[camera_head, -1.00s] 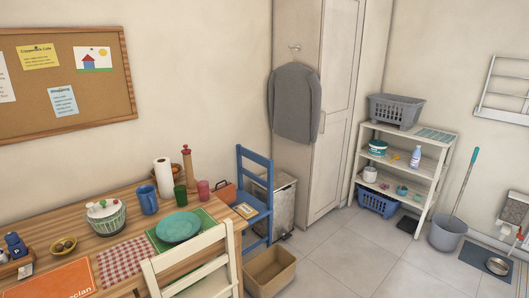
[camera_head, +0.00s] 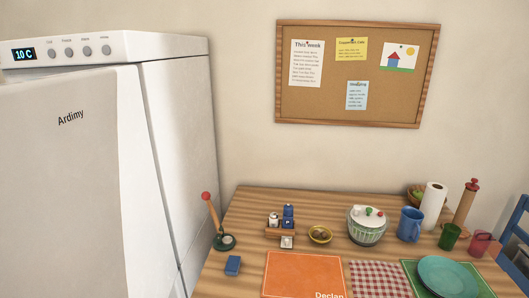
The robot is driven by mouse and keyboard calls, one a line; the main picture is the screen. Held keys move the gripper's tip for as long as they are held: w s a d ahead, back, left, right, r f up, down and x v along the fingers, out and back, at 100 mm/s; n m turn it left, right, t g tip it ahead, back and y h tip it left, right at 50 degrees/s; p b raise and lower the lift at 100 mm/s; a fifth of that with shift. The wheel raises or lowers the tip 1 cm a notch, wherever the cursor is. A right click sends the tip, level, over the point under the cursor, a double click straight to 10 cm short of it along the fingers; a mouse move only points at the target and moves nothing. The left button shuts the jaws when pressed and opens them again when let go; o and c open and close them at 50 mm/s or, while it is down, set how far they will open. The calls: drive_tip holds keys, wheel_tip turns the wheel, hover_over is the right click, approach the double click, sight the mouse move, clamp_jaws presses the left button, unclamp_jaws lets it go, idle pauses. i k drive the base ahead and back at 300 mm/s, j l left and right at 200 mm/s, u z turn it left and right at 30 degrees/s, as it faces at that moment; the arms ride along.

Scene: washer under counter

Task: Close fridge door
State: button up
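The white fridge (camera_head: 182,110) stands at the left in the head view, with a control panel and a "10 C" display along its top front. Its door (camera_head: 70,180), marked "Ardimy", fills the lower left. The door appears to stand out from the body, and its right side edge shows. How far it is open I cannot tell, as its lower and left parts are out of frame. My gripper is not in view.
A wooden table (camera_head: 250,215) stands close to the right of the fridge. A corkboard (camera_head: 340,105) hangs above. The floor is out of view.

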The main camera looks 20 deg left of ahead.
sight(83, 213)
drive_tip(key=i+u, duration=0.2)
drive_tip(key=u, duration=0.25)
drive_tip(key=i+l+u, duration=0.15)
drive_tip(key=u, duration=0.3)
drive_tip(key=i+l+u, duration=0.15)
drive_tip(key=u, duration=0.3)
drive_tip(key=i+l+u, duration=0.1)
drive_tip(key=l+u, duration=0.15)
drive_tip(key=u, duration=0.2)
